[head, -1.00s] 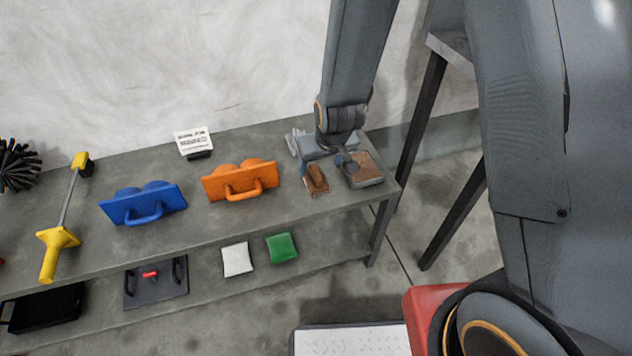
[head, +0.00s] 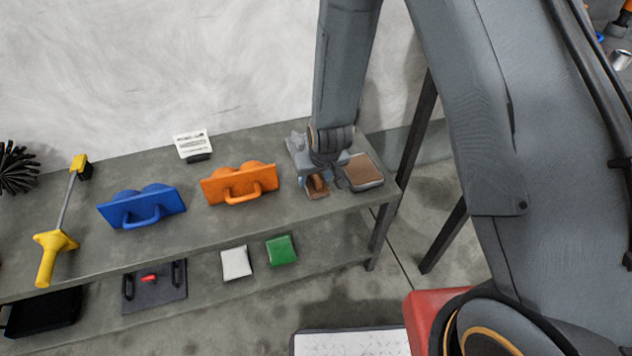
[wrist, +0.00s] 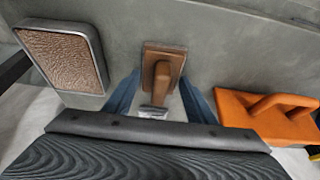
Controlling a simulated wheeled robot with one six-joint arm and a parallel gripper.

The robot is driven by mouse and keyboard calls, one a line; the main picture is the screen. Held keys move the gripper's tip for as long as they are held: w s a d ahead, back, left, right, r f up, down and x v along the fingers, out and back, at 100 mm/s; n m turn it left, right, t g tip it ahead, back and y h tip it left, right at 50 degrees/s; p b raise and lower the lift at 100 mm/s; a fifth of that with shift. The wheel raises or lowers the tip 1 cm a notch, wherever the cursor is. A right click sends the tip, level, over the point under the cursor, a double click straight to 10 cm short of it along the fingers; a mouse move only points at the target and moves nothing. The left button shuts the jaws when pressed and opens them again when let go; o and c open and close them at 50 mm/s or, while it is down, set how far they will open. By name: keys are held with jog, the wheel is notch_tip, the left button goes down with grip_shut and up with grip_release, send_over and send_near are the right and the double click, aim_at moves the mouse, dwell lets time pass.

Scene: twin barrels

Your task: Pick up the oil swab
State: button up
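A small brown wooden block with a raised grip, which looks like the oil swab, lies on the top shelf (head: 230,222) near its right end. It shows below my gripper in the head view (head: 317,192) and in the middle of the wrist view (wrist: 163,62). A pale part shows at its near end. My gripper (wrist: 158,78) points down over it, with one blue-grey finger on each side of the raised grip. Gaps show between fingers and grip, so the gripper is open. In the head view the wrist hides part of the block.
A grey tray with a brown pad (head: 363,171) stands close to the right of the block. Orange (head: 240,184) and blue (head: 142,207) handled plates stand to the left. A dark post (head: 415,140) rises behind the shelf's right end.

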jog(key=c, duration=0.6)
jog(key=shift+r, duration=0.15)
notch_tip(320, 180, up, 10)
jog(key=shift+f+p, duration=0.1)
jog(key=shift+p, duration=1.15)
